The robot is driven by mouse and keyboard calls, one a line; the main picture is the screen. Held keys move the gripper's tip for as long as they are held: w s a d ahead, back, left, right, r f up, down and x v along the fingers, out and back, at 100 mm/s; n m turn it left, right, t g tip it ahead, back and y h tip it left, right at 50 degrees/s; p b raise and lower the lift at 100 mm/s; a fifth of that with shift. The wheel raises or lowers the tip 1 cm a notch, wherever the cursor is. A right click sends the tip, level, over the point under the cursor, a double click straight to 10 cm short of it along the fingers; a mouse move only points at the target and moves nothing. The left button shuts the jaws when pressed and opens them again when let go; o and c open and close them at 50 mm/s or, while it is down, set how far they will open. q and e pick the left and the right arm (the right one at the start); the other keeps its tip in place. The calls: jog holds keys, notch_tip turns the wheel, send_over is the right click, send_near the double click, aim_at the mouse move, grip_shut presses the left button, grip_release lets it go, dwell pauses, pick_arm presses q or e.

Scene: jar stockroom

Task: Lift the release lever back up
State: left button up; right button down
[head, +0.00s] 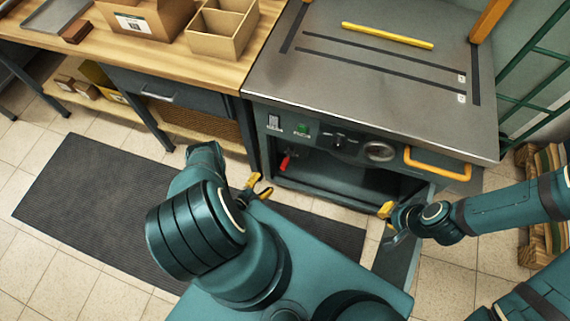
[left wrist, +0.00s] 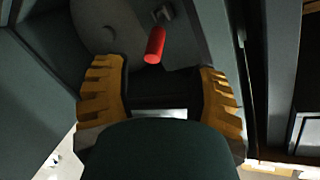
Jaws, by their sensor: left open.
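The release lever is a red handle (head: 285,161) inside the open front of the machine's cabinet, at its left side, slanting downward. In the left wrist view the red lever (left wrist: 155,45) hangs from a small grey mount, ahead of and between the fingers. My left gripper (head: 259,187) is open and empty, below and left of the lever in the head view. Its yellow ridged fingers (left wrist: 164,95) stand wide apart and do not touch the lever. My right gripper (head: 387,212) is near the opened door (head: 397,262); whether it holds anything is unclear.
The machine's steel top (head: 370,70) carries a yellow bar (head: 387,36). An orange handle (head: 438,163) juts from its front. A wooden workbench (head: 215,70) with cartons stands left. A dark mat (head: 95,200) lies on the tiled floor. A green rack (head: 540,60) stands at right.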

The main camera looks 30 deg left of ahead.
aim_at(285, 164)
pick_arm(q)
jog(key=shift+m+t, duration=0.6)
jog(key=w+d, duration=0.1)
jog(key=w, duration=0.2)
jog(key=w+d, duration=0.1)
jog(key=w, duration=0.7)
jog(key=shift+w+d+b, duration=0.2)
jog(key=shift+d+b, duration=0.15)
jog(key=shift+d, duration=0.05)
jog(key=shift+r, duration=0.1)
grip_shut()
